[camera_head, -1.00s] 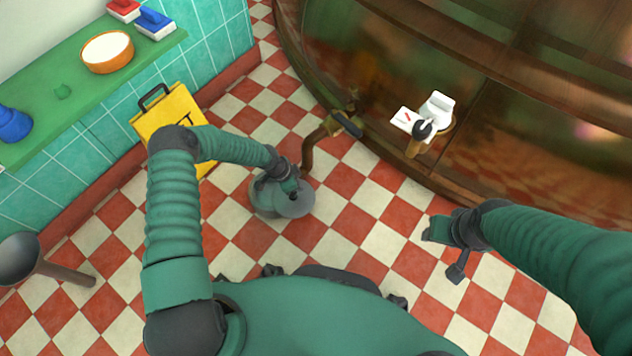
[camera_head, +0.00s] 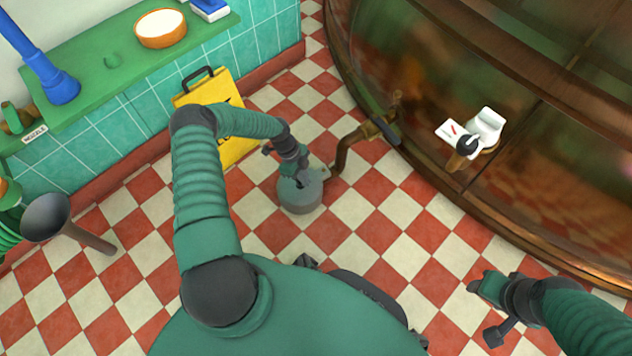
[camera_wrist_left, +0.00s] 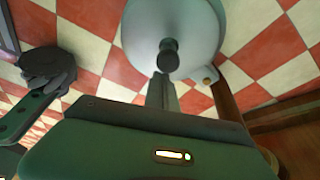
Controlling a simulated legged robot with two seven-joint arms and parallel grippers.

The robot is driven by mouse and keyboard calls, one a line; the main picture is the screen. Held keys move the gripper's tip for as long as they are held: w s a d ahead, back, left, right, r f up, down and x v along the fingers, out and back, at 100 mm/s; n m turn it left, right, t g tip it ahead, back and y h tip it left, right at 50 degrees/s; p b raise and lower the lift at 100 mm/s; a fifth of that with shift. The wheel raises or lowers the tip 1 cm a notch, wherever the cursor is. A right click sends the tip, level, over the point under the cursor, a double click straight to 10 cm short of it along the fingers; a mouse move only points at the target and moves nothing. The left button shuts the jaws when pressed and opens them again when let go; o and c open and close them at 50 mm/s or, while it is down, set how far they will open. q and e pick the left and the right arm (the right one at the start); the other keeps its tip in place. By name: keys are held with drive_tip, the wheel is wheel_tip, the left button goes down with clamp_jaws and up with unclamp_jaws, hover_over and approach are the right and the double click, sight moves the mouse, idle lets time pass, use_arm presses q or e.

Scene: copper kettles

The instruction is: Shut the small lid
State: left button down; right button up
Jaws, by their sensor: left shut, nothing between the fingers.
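A small grey-green round pot (camera_head: 301,206) stands on the tiled floor, near the foot of a curved spout. Its small round lid (camera_head: 313,188) lies over the top of the pot and looks flat, as far as my gripper lets me see. In the left wrist view the pale lid (camera_wrist_left: 150,22) shows with a dark knob (camera_wrist_left: 168,56) in its middle. My left gripper (camera_head: 302,180) is over the lid, fingers shut and empty, its tips close to the knob. I cannot tell if they touch. My right gripper (camera_head: 490,311) is open and empty, away to the right.
A large copper kettle (camera_head: 480,60) with a tap (camera_head: 375,128) stands behind. A yellow case (camera_head: 235,145) leans by the tiled wall under a green shelf (camera_head: 120,72). The floor in front is clear.

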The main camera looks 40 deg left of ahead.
use_arm(q)
drive_tip(key=shift+a, duration=0.6)
use_arm(e)
drive_tip(key=shift+s+f, duration=0.1)
